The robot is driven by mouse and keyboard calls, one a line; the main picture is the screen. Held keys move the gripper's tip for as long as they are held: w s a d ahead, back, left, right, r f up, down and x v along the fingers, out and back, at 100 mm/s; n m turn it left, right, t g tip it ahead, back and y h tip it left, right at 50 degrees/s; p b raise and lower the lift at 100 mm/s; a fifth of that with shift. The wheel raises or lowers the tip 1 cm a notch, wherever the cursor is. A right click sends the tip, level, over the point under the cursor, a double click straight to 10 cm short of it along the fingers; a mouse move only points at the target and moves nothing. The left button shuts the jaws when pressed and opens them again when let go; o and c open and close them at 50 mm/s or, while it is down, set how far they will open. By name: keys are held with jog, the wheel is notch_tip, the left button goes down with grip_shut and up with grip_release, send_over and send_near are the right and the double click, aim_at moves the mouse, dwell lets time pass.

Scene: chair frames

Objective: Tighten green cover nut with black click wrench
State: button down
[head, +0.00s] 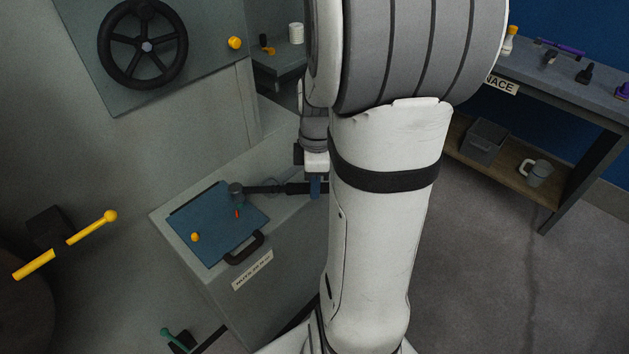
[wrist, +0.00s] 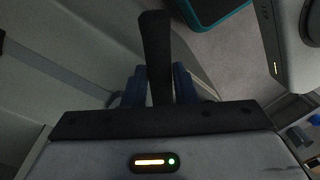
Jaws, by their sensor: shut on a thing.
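My gripper (head: 314,187) is partly hidden behind my arm in the head view. In the wrist view its blue fingers (wrist: 160,88) are shut on the black click wrench (wrist: 156,45). In the head view the wrench (head: 268,189) reaches left from the gripper, roughly level. Its round grey head (head: 236,191) is over the upper right part of a blue cover plate (head: 218,228). A small greenish bit shows just under the head, near a red mark. The green cover nut is mostly hidden there, and I cannot tell whether the head is seated on it.
The cover lies on a grey cabinet (head: 173,222) with a black handle (head: 244,248) and an orange knob (head: 195,237). A black handwheel (head: 143,45) and yellow levers (head: 92,227) are at left. A workbench (head: 573,85) stands at right, with open floor before it.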

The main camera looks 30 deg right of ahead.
jog(key=shift+f, duration=0.2)
jog(key=shift+f+b, duration=0.55)
jog(key=shift+b, duration=0.05)
jog(key=shift+f, duration=0.15)
